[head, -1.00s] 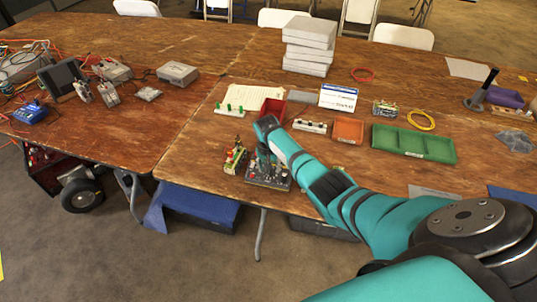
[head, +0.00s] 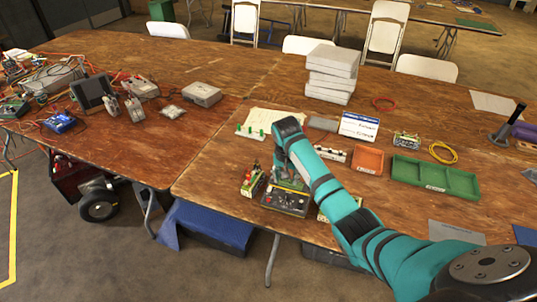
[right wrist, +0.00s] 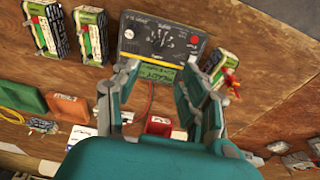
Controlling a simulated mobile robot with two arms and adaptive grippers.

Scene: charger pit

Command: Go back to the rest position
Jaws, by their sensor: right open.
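A black charger device with a dial and a green display (head: 286,202) sits at the table's front edge. It also shows in the right wrist view (right wrist: 160,40). A green-and-white battery pack (head: 252,184) stands to its left, and another pack (head: 326,211) is partly hidden by my arm on its right. In the right wrist view, packs (right wrist: 45,30) (right wrist: 92,36) lie on one side of the device and one (right wrist: 222,68) on the other. My left gripper is out of view.
An orange tray (head: 367,160) and a green divided tray (head: 434,178) lie behind my right arm. White boxes (head: 332,74) are stacked at the back. Electronics and cables (head: 60,80) cover the left table. Bare wood lies left of the packs.

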